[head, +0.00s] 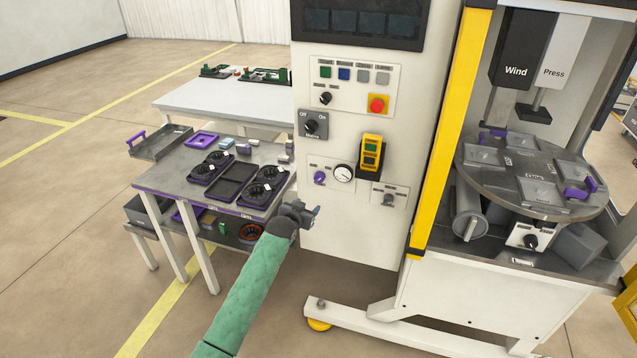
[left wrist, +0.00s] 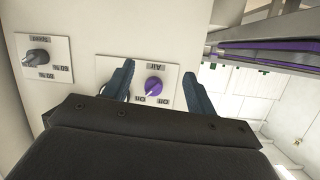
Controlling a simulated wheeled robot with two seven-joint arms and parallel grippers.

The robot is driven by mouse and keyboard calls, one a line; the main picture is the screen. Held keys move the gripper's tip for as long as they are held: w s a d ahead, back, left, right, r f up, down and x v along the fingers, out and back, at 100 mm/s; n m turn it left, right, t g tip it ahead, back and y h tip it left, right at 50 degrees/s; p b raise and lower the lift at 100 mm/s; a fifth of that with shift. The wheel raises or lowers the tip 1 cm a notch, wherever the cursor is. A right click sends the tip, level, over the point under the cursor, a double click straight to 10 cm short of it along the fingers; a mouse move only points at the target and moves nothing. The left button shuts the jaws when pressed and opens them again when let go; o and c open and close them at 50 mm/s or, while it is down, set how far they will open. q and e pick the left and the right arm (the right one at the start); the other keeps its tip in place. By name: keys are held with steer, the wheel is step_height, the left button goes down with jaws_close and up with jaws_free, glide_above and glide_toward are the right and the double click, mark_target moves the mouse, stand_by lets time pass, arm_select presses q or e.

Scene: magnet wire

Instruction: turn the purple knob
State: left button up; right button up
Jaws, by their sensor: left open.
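The purple knob (head: 319,177) sits on a small white plate low on the machine's pale front panel, left of a round gauge (head: 343,173). In the left wrist view the purple knob (left wrist: 155,87) shows between my open fingers, with an "Air" label and two position words beside it, seen upside down. My left gripper (head: 302,212) is open and empty, in front of the panel and a little below the knob in the head view. In the left wrist view my left gripper (left wrist: 160,85) has one finger on each side of the knob; contact is not visible. My right gripper is not in view.
A yellow handheld device (head: 371,152) sticks out right of the gauge. Above are an Off/On switch (head: 314,125) and a red button (head: 377,105). A grey-topped table (head: 172,174) with trays stands left of the panel. A round turntable (head: 500,185) is at right.

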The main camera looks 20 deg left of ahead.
mark_target(317, 181)
arm_select(q)
steer(key=w+r+t, duration=0.1)
steer(key=w, duration=0.2)
steer(key=w+r+t+p, duration=0.1)
steer(key=w+r, duration=0.1)
steer(key=w, duration=0.1)
steer(key=w+d+r+t+p, duration=0.1)
steer(key=w, duration=0.2)
steer(key=shift+r+t+h, duration=0.15)
steer(key=shift+t+h, duration=0.15)
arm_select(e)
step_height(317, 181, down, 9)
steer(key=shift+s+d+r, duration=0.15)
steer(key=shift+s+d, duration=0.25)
arm_select(q)
steer(key=c, duration=1)
